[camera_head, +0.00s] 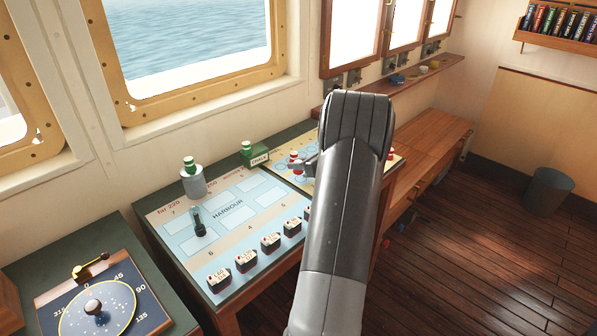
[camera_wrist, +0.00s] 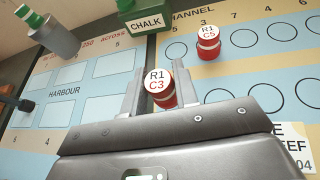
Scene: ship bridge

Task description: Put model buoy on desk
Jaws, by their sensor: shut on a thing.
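A small red and white model buoy, its top marked R1 C3 (camera_wrist: 158,80), stands between my gripper's two fingers (camera_wrist: 163,88) in the wrist view. The gripper is shut on it, over the chart board. I cannot tell whether its base touches the board. In the head view the gripper fingers (camera_head: 305,168) show left of my arm, beside a red-topped buoy (camera_head: 295,156).
A bin (camera_head: 548,192) stands on the floor at right.

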